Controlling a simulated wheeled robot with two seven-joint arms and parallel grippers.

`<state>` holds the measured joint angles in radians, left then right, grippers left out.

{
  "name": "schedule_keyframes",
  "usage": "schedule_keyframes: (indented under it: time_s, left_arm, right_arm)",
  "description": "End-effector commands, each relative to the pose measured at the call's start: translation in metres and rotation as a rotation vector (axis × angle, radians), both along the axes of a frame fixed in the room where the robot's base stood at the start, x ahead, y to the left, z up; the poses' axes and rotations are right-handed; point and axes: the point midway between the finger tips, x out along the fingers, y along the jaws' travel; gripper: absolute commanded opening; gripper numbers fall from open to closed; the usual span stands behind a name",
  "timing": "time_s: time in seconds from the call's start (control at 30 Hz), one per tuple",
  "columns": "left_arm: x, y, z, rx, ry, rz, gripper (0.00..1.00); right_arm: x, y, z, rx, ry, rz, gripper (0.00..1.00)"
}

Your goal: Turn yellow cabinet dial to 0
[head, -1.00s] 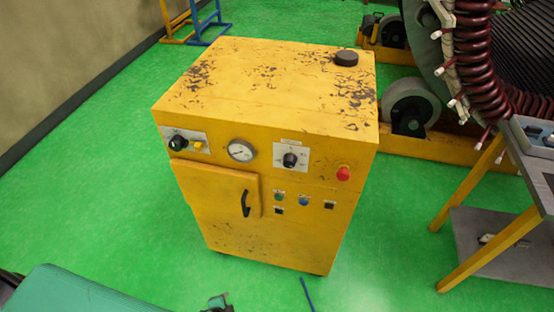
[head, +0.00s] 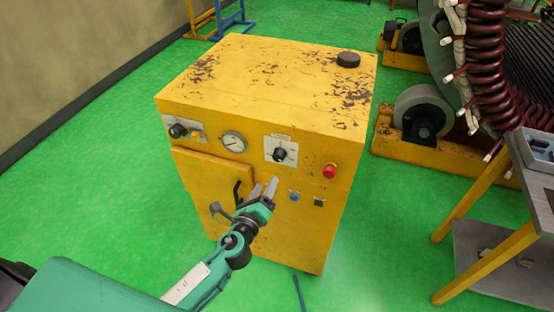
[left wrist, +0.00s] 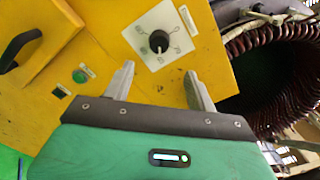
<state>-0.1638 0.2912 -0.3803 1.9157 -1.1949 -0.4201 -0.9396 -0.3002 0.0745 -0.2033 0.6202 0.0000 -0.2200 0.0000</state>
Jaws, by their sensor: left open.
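The yellow cabinet (head: 262,85) stands in the middle of the head view. Its front has two black dials, one on a white plate (head: 279,154) right of the gauge and one at the far left (head: 178,131). The left wrist view shows the dial (left wrist: 159,41) on its white scale plate, just beyond the fingertips and between them. My left gripper (head: 264,188) is open and empty, in front of the cabinet and below the right dial, apart from it. It also shows in the left wrist view (left wrist: 157,82). My right gripper is not in view.
A pressure gauge (head: 233,142) and a red button (head: 329,170) flank the right dial. A black door handle (head: 237,192) lies just left of my gripper. A grey bench (head: 535,155) and the large stator (head: 490,70) stand at right. Green floor is clear at left.

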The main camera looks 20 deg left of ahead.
Motion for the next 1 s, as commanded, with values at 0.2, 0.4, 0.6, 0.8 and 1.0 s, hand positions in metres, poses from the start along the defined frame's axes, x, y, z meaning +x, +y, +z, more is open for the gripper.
schedule_keyframes:
  time_s: [0.2, 0.4, 0.6, 0.8, 1.0]
  left_arm:
    - [0.043, -0.002, 0.003, -0.002, -0.001, 0.001, 0.57]
    - [0.08, -0.003, 0.002, -0.002, 0.001, 0.001, 0.57]
    - [0.104, -0.003, 0.001, -0.003, 0.001, 0.001, 0.57]
    - [0.112, -0.004, 0.0, -0.004, 0.002, 0.0, 0.57]
    - [0.112, -0.004, -0.001, -0.004, 0.002, 0.0, 0.57]
  right_arm:
    - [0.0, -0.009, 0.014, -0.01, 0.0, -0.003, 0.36]
    - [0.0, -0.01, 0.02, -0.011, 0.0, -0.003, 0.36]
    - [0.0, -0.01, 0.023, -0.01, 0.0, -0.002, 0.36]
    - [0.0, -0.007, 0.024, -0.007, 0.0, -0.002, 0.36]
    - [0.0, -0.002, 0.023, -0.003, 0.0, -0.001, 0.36]
